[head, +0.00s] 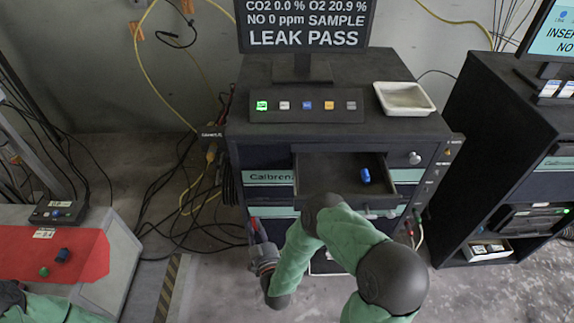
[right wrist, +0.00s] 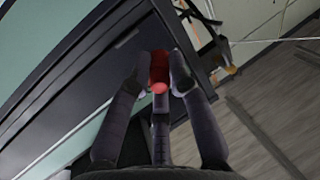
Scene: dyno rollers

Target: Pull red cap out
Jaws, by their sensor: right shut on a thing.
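The red cap (right wrist: 158,70) shows in the right wrist view between the two fingers of my right gripper (right wrist: 161,82), beside the dark side edge of the cabinet. The fingers are shut on it from both sides. In the head view my right gripper (head: 262,254) is low at the cabinet's left front corner, and the red cap cannot be made out clearly there. What the cap sits on is mostly hidden. Part of my left arm shows at the bottom left of the head view, but its gripper is out of sight.
The dark cabinet (head: 270,157) has an open drawer (head: 325,178) with a blue item (head: 365,175) in it. A white tray (head: 404,98) and a button box (head: 334,106) stand on top. Cables hang at its left. A red-topped unit (head: 85,258) stands at the left.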

